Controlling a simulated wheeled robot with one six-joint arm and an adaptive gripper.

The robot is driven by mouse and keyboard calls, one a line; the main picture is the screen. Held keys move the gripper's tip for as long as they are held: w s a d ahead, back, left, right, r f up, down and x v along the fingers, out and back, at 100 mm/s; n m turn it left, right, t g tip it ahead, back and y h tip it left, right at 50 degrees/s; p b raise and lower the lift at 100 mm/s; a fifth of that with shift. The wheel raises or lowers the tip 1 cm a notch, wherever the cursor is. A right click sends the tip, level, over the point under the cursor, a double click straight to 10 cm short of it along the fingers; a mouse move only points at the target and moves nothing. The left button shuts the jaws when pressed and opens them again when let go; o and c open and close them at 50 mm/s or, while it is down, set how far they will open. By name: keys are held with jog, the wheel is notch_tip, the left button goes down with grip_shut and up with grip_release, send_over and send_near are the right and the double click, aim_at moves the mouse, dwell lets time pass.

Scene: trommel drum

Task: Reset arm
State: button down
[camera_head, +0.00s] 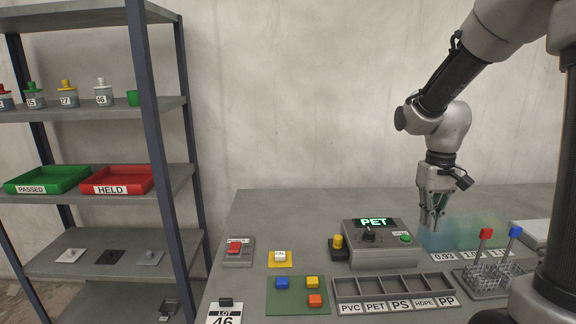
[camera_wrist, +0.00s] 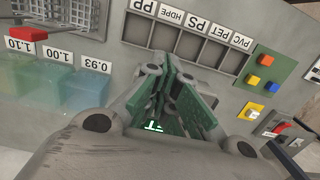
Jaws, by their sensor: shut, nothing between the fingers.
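My gripper (camera_head: 434,222) hangs from my arm at the right of the head view, pointing down above the table. It is near the right end of the grey control box (camera_head: 385,256), whose display reads PET, and beside the clear tanks (camera_head: 462,236). In the wrist view my gripper (camera_wrist: 178,130) has its green fingers together with nothing between them. The fingers hide most of the control box there; a bit of its lit display shows between them.
A sorting tray (camera_head: 392,288) with labelled compartments lies in front of the box. Wire baskets (camera_head: 490,277) stand right. A green mat (camera_head: 298,298) holds coloured blocks. A shelf rack (camera_head: 150,110) with a green tray (camera_head: 47,180) and red tray (camera_head: 124,180) stands left. Space above the table is free.

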jog(key=s+r+t, duration=0.2)
jog(key=s+r, duration=0.3)
jog(key=s, duration=0.3)
jog(key=s+r+t, duration=0.3)
jog(key=s+r, duration=0.3)
jog(key=s, duration=0.2)
jog(key=shift+s+d+r, duration=0.15)
jog(key=shift+s, duration=0.25)
dwell(0.8)
